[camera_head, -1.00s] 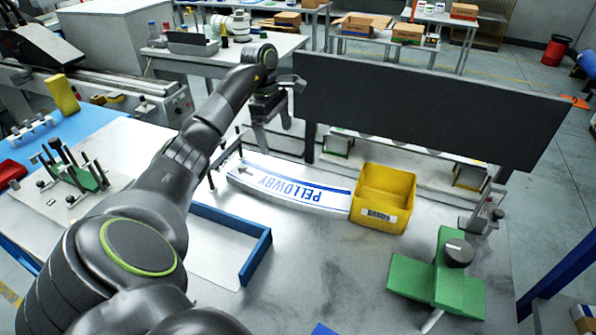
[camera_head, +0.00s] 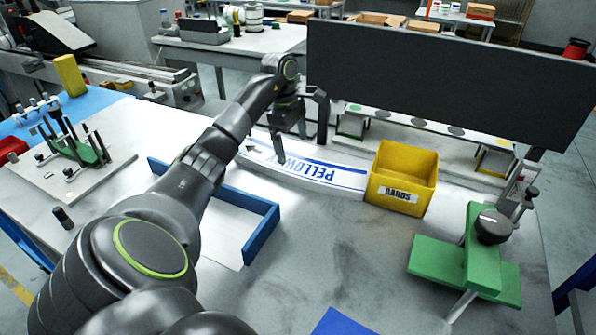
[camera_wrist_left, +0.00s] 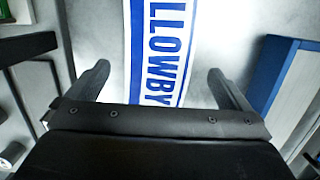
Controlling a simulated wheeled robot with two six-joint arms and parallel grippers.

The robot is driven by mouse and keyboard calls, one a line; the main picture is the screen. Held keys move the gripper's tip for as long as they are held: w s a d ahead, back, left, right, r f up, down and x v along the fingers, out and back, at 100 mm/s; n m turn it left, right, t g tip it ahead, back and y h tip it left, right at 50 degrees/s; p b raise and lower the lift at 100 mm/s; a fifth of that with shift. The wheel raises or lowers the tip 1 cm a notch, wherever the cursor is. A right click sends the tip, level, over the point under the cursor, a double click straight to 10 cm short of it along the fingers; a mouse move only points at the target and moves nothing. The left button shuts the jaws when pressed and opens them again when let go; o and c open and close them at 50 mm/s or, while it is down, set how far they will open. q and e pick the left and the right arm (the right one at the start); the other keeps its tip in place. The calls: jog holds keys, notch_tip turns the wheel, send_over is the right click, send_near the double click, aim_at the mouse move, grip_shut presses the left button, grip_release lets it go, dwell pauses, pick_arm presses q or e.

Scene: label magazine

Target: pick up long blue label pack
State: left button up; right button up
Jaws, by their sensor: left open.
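The long label pack (camera_head: 335,178) is a slightly curved white strip with blue lettering and a blue edge stripe. It lies on the grey table, its right end close to the yellow bin. My left gripper (camera_head: 302,150) is open above the pack's left part and hides some of the lettering. In the left wrist view the pack (camera_wrist_left: 163,45) runs between the two open fingers (camera_wrist_left: 156,80), with nothing held. The near part of the pack is hidden behind the gripper body there. My right gripper is not in view.
A yellow bin (camera_head: 404,180) stands right of the pack. A dark upright panel (camera_head: 440,80) rises behind it. A blue-edged tray (camera_head: 262,235) lies in front, also in the left wrist view (camera_wrist_left: 272,70). A green fixture (camera_head: 480,260) stands at right.

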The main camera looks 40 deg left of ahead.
aim_at(298, 164)
pick_arm(q)
jog(key=shift+d+f, duration=0.1)
jog(key=shift+f, duration=0.4)
jog(key=f+p, duration=0.1)
jog(key=f, duration=0.1)
jog(key=d+f+p, duration=0.1)
jog(key=f, duration=0.1)
jog(key=shift+w+f, duration=0.2)
jog(key=shift+f, duration=0.35)
jog(key=shift+w+r, duration=0.1)
jog(key=c, duration=1.3)
jog(key=shift+c, duration=0.2)
jog(key=shift+r, duration=0.5)
notch_tip(298, 164, up, 5)
jog(key=shift+a+r+b, duration=0.1)
jog(key=shift+r+b, duration=0.05)
jog(key=shift+b, duration=0.4)
jog(key=shift+r+p, duration=0.55)
jog(key=shift+p, duration=0.2)
notch_tip(298, 164, up, 11)
jog(key=p, duration=1)
jog(key=shift+f+p, duration=0.2)
jog(key=shift+p, duration=0.15)
